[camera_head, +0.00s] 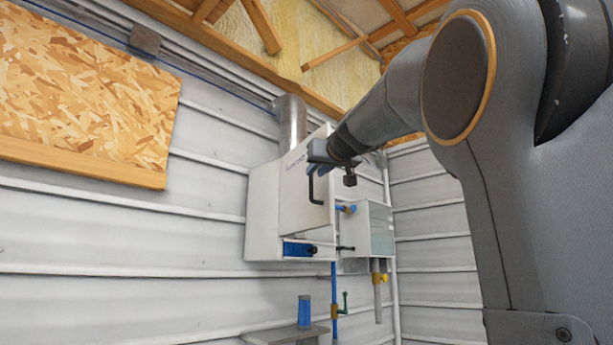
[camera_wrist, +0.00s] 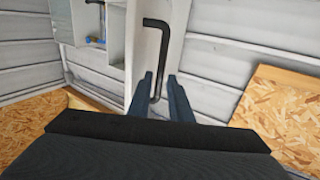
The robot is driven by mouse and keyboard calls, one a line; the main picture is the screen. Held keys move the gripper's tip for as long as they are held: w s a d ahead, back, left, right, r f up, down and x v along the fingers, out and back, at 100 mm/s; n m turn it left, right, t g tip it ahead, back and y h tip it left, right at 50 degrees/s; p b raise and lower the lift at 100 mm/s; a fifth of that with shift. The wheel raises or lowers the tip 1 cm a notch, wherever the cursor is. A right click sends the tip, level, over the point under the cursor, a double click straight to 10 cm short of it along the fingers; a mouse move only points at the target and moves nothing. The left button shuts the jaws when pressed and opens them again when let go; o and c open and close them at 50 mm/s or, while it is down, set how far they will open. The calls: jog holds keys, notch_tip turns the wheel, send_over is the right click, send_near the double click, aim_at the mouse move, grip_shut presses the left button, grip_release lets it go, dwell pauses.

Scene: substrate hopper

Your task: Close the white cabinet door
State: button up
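The white cabinet (camera_head: 262,215) hangs on the corrugated wall, below a metal pipe. Its white door (camera_head: 300,205) looks ajar, its lower edge slanting away from the cabinet body. The door also shows in the wrist view (camera_wrist: 178,50). A black bent handle (camera_head: 312,188) is on the door; it also shows in the wrist view (camera_wrist: 164,45). My gripper (camera_head: 322,172) is at the door, close to the handle. In the wrist view its two fingers (camera_wrist: 160,77) are apart, with the handle's long bar between them. Whether they touch it is unclear.
A blue object (camera_head: 299,250) shows in the cabinet's lower opening. A grey box (camera_head: 380,230) with pipes and valves is right of the cabinet. A small shelf (camera_head: 285,335) with a blue cylinder (camera_head: 304,312) is below. A wood-chip board (camera_head: 85,95) is on the left wall.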

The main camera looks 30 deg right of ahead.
aim_at(311, 196)
jog(key=shift+w+d+p, duration=0.2)
jog(key=shift+w+p, duration=0.35)
jog(key=shift+w, duration=0.75)
jog(key=shift+w+d+p, duration=0.2)
jog(key=shift+w+p, duration=0.3)
jog(key=shift+w, duration=0.8)
grip_shut()
